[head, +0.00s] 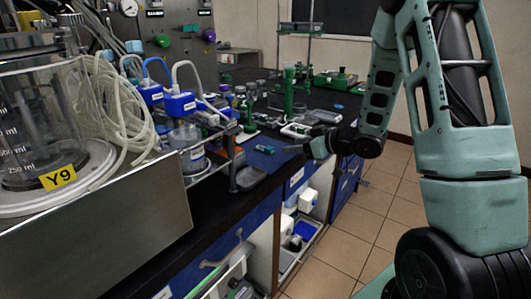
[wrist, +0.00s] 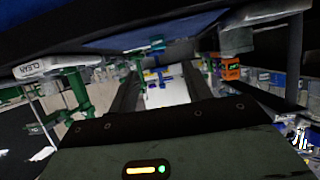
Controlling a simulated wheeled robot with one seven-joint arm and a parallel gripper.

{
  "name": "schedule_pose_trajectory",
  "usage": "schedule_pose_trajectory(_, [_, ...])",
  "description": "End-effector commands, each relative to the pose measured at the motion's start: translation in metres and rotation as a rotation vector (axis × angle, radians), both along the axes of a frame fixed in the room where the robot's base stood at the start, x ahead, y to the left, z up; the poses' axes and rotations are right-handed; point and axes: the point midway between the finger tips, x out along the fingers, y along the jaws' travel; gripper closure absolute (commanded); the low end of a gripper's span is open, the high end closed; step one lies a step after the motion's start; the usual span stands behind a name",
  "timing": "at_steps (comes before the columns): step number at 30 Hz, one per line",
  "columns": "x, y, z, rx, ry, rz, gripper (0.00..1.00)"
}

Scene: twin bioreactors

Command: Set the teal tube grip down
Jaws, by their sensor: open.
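A small teal piece (head: 264,149), which looks like the teal tube grip, lies on the blue mat (head: 254,161) at the bench's front edge in the head view. A small teal shape (wrist: 157,46) also shows against the blue mat in the wrist view. My gripper (head: 287,148) is just right of the teal piece, low over the bench edge and pointing left. In the wrist view its two dark fingers (wrist: 160,82) stand apart with nothing held between them. The teal piece appears apart from the fingers.
A grey block (head: 247,178) sits at the bench edge, left of my gripper. Blue-capped bottles (head: 182,104) and a metal rack stand further left. Green stands (head: 290,90) and a white-framed holder (head: 297,130) are behind. The tiled floor (head: 375,205) to the right is clear.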

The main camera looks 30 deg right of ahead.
Motion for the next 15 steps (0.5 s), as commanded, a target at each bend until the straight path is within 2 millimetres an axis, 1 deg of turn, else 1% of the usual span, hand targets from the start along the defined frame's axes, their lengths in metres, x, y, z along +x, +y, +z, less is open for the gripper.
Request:
schedule_pose_trajectory(1, [0.010,0.005,-0.005,0.001,0.001,0.005,0.51])
schedule_pose_trajectory(6, [0.032,0.012,-0.015,0.000,0.001,0.002,0.51])
schedule_pose_trajectory(12, [0.043,0.016,-0.020,-0.001,0.001,0.001,0.51])
schedule_pose_trajectory(15, [0.053,0.019,-0.025,-0.001,0.002,0.004,0.51])
